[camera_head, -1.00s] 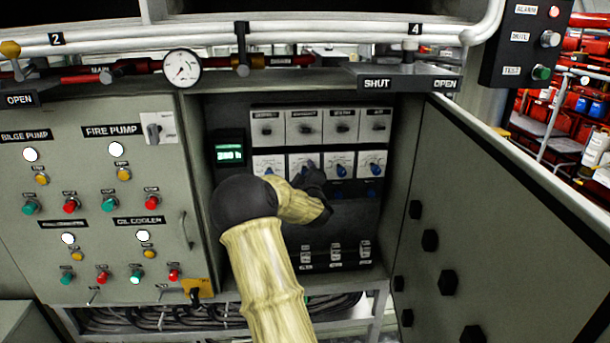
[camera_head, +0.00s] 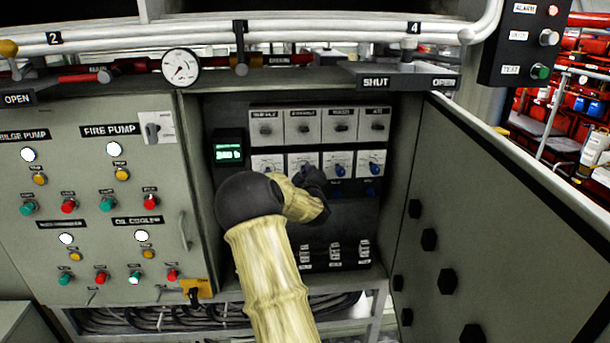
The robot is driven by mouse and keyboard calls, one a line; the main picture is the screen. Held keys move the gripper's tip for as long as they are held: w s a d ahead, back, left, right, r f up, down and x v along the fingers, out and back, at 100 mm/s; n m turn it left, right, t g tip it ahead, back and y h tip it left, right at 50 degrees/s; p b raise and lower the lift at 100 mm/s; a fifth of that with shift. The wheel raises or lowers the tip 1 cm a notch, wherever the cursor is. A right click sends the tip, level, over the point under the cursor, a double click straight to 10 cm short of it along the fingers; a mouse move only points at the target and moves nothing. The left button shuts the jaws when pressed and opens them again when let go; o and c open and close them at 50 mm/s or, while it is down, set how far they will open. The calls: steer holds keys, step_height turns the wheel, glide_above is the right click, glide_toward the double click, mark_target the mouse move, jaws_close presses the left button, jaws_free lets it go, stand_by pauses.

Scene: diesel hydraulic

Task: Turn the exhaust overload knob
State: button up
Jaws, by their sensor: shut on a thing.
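Inside the open cabinet, a lower row of white plates carries blue knobs. The second plate from the left (camera_head: 297,161) has a blue knob partly hidden behind my gripper (camera_head: 312,172). My gripper reaches into the cabinet and is at that knob, shut on it as far as I can see; the fingertips are small and dark. Blue knobs also show at the left (camera_head: 267,169), and to the right on the third (camera_head: 340,170) and fourth (camera_head: 373,168) plates. The lower row's labels are too small to read, so I cannot tell which one is the exhaust overload knob.
A row of grey plates with dark knobs (camera_head: 303,127) sits above. A green display (camera_head: 229,154) is at the left. The open cabinet door (camera_head: 500,230) stands to the right. Switches (camera_head: 335,252) lie below. Pipes and a gauge (camera_head: 181,68) run overhead.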

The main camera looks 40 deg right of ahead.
steer(key=m+b, duration=0.1)
steer(key=m, duration=0.5)
steer(key=m+b, duration=0.1)
steer(key=m, duration=0.3)
steer(key=shift+r, duration=0.1)
steer(key=m+b, duration=0.1)
steer(key=m, duration=0.2)
steer(key=shift+d+m, duration=0.1)
steer(key=shift+m, duration=0.3)
steer(key=m, duration=0.4)
steer(key=shift+m+b, duration=0.3)
steer(key=shift+b, duration=0.1)
steer(key=shift+s+d+m, duration=0.1)
steer(key=shift+m, duration=2.1)
steer(key=o, duration=1)
steer(key=shift+b, duration=0.3)
